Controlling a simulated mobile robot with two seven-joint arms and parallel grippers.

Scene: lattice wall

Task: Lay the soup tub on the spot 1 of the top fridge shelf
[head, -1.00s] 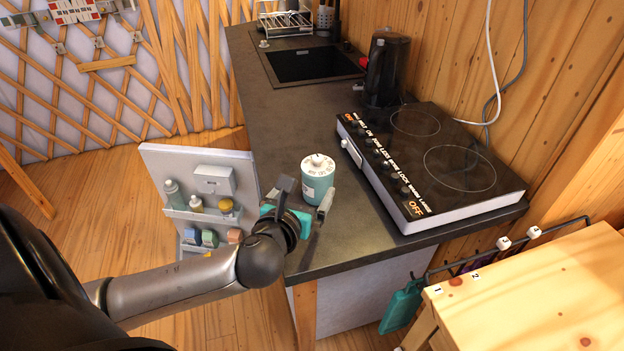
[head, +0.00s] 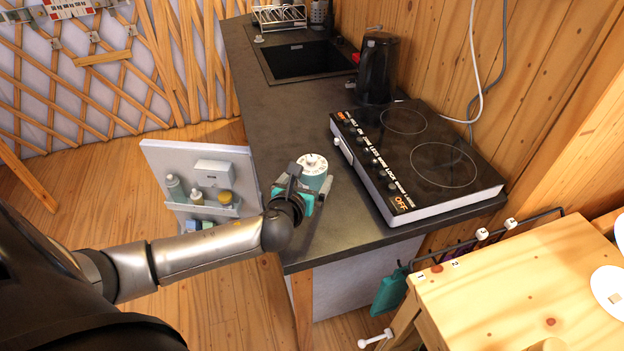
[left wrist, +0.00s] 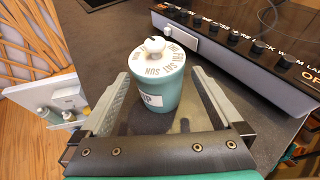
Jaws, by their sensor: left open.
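The soup tub (head: 314,169) is a teal tub with a white lid printed with day names and a white knob. It stands upright on the dark counter, left of the hob. In the left wrist view the tub (left wrist: 154,88) shows a partly visible white label, and the two fingers lie one on each side of it. My left gripper (head: 307,183) is open, low over the counter, reaching around the tub from the near left side. The open fridge door (head: 240,165) with bottles stands at the counter's left side. The top fridge shelf is hidden from view. My right gripper is out of view.
The black hob (head: 420,160) lies close to the right of the tub, with a kettle (head: 377,68) behind it. The sink (head: 305,62) is farther back. A wooden table (head: 500,290) is at the lower right. The counter between tub and sink is clear.

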